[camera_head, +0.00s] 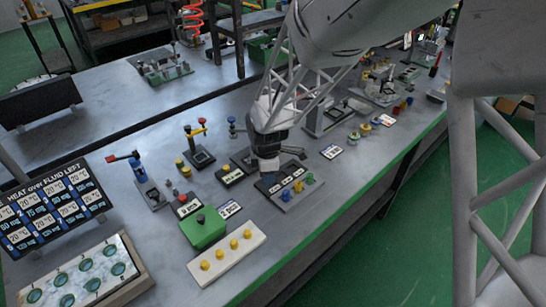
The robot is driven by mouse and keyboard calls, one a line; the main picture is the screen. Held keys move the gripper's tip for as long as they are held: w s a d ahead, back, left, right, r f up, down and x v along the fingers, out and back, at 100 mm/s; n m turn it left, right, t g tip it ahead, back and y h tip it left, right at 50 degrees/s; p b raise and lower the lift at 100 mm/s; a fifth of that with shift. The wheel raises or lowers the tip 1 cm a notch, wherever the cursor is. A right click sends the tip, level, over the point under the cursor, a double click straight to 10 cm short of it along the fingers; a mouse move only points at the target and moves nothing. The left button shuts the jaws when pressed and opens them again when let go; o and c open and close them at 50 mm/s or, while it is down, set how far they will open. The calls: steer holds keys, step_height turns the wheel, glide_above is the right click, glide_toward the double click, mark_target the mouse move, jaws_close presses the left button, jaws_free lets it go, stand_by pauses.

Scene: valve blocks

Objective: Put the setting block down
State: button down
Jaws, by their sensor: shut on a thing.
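My gripper (267,165) points down over the middle of the bench, just behind a dark and grey block with blue, yellow and green knobs (290,193). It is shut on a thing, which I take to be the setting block. The block is small here and mostly hidden by the gripper, so its shape is unclear. I cannot tell whether its underside touches the surface below.
A green box (203,228) and a white strip with yellow knobs (227,259) stand at the front left. Bare bench (330,185) lies right of the gripper.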

steer(key=w+d, duration=0.3)
steer(key=w+d+f, duration=0.1)
steer(key=w+d, duration=0.2)
steer(key=shift+w+f, duration=0.15)
steer(key=shift+w, duration=0.05)
steer(key=shift+w+a, duration=0.1)
steer(key=w+a, duration=0.1)
steer(key=w, duration=0.4)
steer(key=w+a+f, duration=0.1)
steer(key=w, duration=0.4)
steer(key=w+a, duration=0.2)
steer(key=w, duration=0.3)
steer(key=shift+w+a+f, duration=0.1)
steer(key=shift+f, duration=0.15)
steer(key=shift+f, duration=0.1)
steer(key=shift+f, duration=1.65)
steer(key=shift+f, duration=0.15)
steer(key=c, duration=0.8)
jaws_free()
